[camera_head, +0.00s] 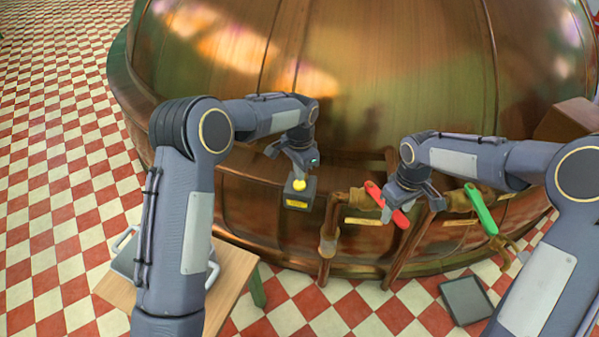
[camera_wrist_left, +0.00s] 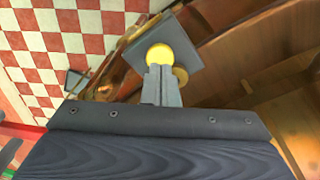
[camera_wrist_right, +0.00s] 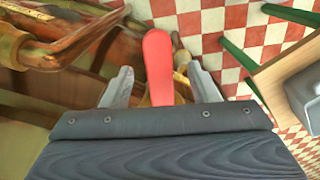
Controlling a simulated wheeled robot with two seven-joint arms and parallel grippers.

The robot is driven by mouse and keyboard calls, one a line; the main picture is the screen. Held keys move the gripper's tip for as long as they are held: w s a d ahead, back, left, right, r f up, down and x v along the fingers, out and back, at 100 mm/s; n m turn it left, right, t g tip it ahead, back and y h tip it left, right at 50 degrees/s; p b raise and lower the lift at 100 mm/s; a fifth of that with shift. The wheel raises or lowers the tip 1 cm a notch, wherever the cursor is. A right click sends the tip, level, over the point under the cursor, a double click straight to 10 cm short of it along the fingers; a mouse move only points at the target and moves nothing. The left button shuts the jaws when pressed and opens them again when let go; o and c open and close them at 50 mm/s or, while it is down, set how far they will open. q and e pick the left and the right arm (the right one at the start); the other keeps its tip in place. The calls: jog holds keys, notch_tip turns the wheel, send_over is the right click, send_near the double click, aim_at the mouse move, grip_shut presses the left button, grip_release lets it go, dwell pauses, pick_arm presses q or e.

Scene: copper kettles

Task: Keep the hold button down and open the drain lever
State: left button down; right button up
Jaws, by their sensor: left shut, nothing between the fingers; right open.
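The yellow hold button (camera_head: 299,185) sits on a dark box (camera_head: 298,198) on the kettle's side. My left gripper (camera_head: 300,174) is shut and empty, with its tips at the button. In the left wrist view the fingertips (camera_wrist_left: 159,70) overlap the yellow button (camera_wrist_left: 159,54) and seem to touch it; how far it is pressed cannot be told. A red lever (camera_head: 373,190) sits on a copper pipe, a green lever (camera_head: 481,209) on another to the right. My right gripper (camera_head: 398,205) is open at the red lever, which shows between its fingers (camera_wrist_right: 160,85). Which lever is the drain lever cannot be read.
The large copper kettle (camera_head: 400,60) fills the back. A wooden table (camera_head: 236,275) with a grey tray (camera_head: 125,262) stands at front left. A dark grey plate (camera_head: 466,300) lies on the checkered floor at right. Copper pipes (camera_head: 326,243) run down below the levers.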

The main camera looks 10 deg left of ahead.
pick_arm(q)
notch_tip(320, 180, up, 14)
jog(key=p, duration=1)
jog(key=shift+f, duration=0.25)
notch_tip(320, 180, up, 7)
jog(key=p, duration=0.7)
dwell(0.4)
jog(key=shift+r, duration=0.15)
